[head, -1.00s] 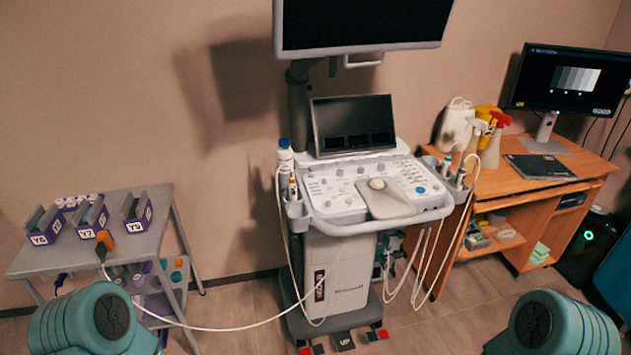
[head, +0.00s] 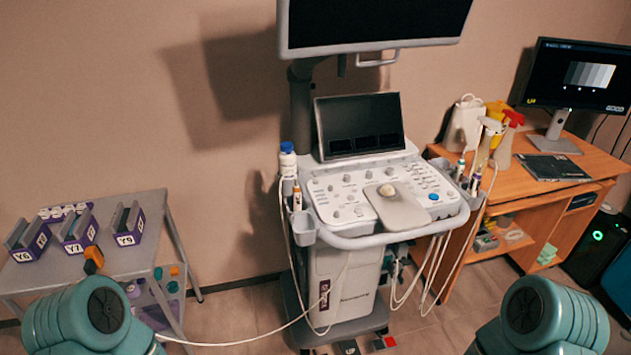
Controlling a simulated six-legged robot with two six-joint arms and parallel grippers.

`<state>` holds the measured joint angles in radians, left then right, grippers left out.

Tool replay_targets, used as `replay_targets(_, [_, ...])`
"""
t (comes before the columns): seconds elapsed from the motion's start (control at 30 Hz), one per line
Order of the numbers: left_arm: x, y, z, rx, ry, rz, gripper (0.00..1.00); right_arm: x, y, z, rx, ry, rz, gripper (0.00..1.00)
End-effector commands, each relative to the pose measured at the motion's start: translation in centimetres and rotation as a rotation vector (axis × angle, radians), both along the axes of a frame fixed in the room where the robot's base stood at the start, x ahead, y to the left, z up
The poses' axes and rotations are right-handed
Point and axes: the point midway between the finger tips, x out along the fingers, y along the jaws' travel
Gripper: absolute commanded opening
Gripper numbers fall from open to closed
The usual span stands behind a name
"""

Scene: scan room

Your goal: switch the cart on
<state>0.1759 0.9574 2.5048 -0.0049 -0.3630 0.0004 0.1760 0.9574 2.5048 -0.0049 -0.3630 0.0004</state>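The ultrasound cart (head: 342,285) stands in the middle of the head view, against the wall. Its control panel (head: 345,200) has several knobs, a trackball and one blue round button (head: 434,197) at the right. The small screen (head: 360,126) above the panel and the large monitor (head: 375,22) over it are both dark. A white cable runs from the cart's lower front to the left. Teal parts of my two arms show at the bottom left and bottom right corners. Neither gripper is in view.
A grey side table (head: 140,258) at left holds purple bins (head: 78,232) and an orange plug (head: 93,259). A wooden desk (head: 595,160) at right carries spray bottles (head: 507,140) and a lit monitor (head: 575,77). Probe cables hang at the cart's right side. Some floor shows in front.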

Motion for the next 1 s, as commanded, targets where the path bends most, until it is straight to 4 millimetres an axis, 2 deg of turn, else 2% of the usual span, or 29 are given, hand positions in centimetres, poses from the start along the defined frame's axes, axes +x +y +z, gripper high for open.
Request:
replay_targets(0.03, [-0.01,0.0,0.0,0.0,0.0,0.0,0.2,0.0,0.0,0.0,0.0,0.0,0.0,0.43])
replay_targets(0.1, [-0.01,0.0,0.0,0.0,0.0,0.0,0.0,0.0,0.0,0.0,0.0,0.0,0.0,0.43])
replay_targets(1.0, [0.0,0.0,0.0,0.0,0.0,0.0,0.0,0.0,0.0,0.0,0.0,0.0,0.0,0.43])
